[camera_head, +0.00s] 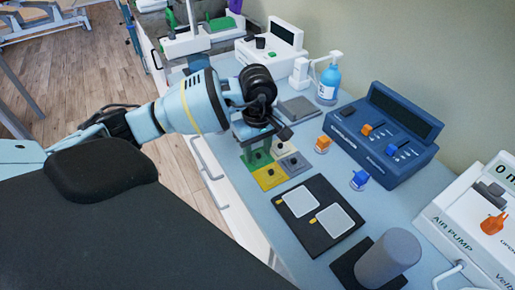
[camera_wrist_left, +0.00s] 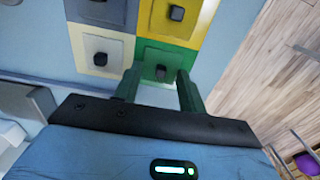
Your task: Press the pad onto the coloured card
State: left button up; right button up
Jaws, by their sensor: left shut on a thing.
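My left gripper (camera_head: 252,142) points down over the green square pad with a small black knob (camera_wrist_left: 160,71). In the left wrist view its two green fingers stand on either side of the knob. It is shut on the green pad, though the exact contact is hard to see. The green pad is at the card group, whose green corner (camera_head: 256,159) shows in the head view. My right gripper is not in view.
A black board (camera_head: 306,237) with two pale pads lies to the right, near a grey cylinder (camera_head: 388,257). A blue control box (camera_head: 385,140), orange block (camera_head: 322,142), blue block (camera_head: 359,179) and pump bottle (camera_head: 329,82) stand behind. The counter's front edge is close.

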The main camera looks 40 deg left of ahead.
pick_arm(q)
jog(key=shift+f, duration=0.15)
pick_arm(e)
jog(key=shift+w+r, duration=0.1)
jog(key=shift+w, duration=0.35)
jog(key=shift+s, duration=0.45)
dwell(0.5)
pick_arm(q)
jog(key=o, duration=0.9)
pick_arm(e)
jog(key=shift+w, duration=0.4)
pick_arm(q)
jog(key=shift+r, duration=0.2)
